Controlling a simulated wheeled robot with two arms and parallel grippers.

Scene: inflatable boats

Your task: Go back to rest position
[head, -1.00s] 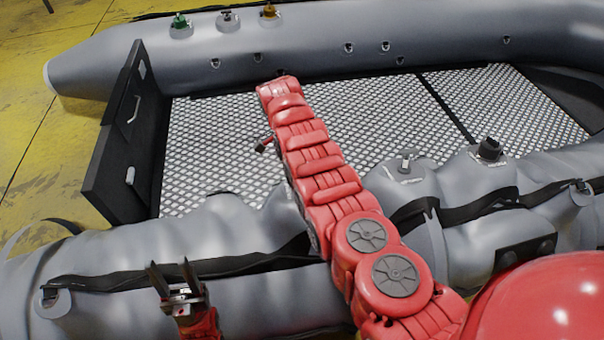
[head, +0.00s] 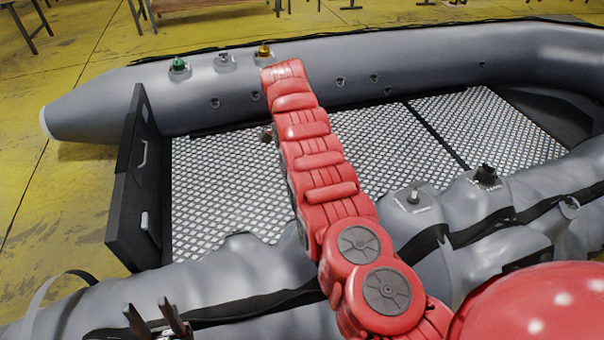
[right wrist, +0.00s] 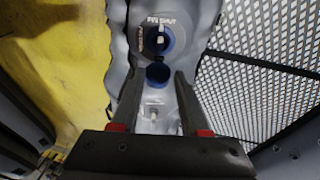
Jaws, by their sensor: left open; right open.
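My left gripper (head: 155,318) shows at the bottom left of the head view, in front of the boat's near tube. Its two dark fingers stand apart with nothing between them. My right arm reaches across the grey inflatable boat (head: 92,108), and its hand is mostly hidden behind the arm in the head view. In the right wrist view my right gripper (right wrist: 158,78) is open. Beyond its fingers are a round blue-rimmed valve (right wrist: 160,42) with lettering including "SHUT" and a blue cap or opening, on grey tube. I cannot tell whether the fingers touch anything.
Green (head: 179,66), white (head: 224,61) and orange (head: 264,51) fittings sit on the far tube. A black valve (head: 486,174) is on the near tube. A black transom board (head: 133,190) stands at the left. Tables (head: 185,7) stand behind; yellow floor is open at left.

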